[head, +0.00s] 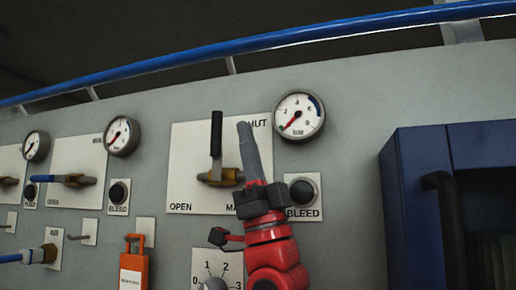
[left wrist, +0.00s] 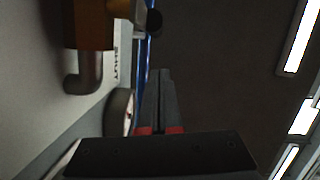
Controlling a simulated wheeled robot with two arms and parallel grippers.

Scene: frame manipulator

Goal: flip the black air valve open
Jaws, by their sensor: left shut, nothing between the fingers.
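The black air valve lever (head: 216,133) stands upright on a brass valve body (head: 222,177), mounted on a white plate. The plate reads OPEN at lower left and SHUT at upper right, partly covered by my gripper. My left gripper (head: 243,126) is shut and empty, its fingers pointing up just right of the lever in the head view. In the left wrist view the shut fingers (left wrist: 158,100) show near the brass body (left wrist: 90,25). A dark round end (left wrist: 153,22) beyond the fingertips may be the lever; contact cannot be told. My right gripper is not in view.
A pressure gauge (head: 299,116) sits right of the plate, and a BLEED button (head: 302,190) below it. A numbered dial (head: 215,283) and an orange tag (head: 134,270) are lower. A blue cabinet (head: 410,180) stands at right. A blue rail (head: 230,50) runs above.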

